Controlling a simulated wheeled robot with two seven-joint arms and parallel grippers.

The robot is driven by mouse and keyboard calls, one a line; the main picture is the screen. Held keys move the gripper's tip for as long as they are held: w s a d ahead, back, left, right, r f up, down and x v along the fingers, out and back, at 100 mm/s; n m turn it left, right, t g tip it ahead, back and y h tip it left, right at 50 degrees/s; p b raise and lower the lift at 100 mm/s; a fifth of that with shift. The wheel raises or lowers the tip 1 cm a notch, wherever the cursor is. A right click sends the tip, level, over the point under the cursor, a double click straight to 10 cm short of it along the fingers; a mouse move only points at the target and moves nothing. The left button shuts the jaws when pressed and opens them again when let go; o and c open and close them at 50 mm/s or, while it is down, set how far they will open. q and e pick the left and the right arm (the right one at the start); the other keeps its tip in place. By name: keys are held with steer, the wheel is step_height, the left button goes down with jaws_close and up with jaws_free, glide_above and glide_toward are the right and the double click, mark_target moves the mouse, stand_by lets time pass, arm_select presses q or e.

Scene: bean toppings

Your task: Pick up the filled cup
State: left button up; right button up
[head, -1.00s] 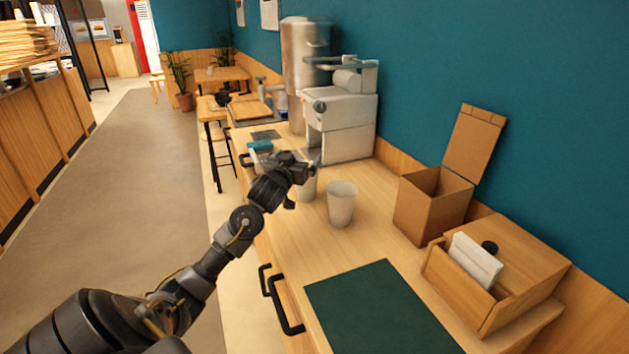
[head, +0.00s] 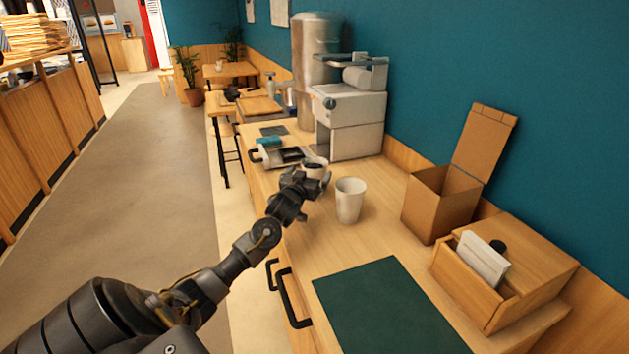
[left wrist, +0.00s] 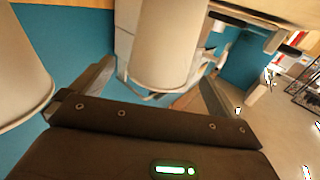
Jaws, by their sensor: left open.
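The filled cup (head: 315,163) is white with dark contents at its rim. It stands on the counter just beyond my left gripper (head: 316,184), which hides most of its body. A second pale cup (head: 350,201) stands upright to the right of the gripper; I cannot make out its contents. In the left wrist view, which looks upside down, one cup (left wrist: 165,45) shows between my open fingers and another cup (left wrist: 20,65) lies outside the finger at the left. I cannot tell whether a finger touches either cup. My right gripper is out of view.
A dispenser machine (head: 350,120) stands behind the cups. A shallow tray (head: 285,157) lies beyond the gripper. An open cardboard box (head: 430,210), a wooden holder (head: 525,285) and a green mat (head: 385,310) are on the right and front of the wooden counter.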

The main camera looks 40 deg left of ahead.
mark_target(319, 161)
arm_select(q)
steer(key=x, duration=0.5)
steer(key=c, duration=1.6)
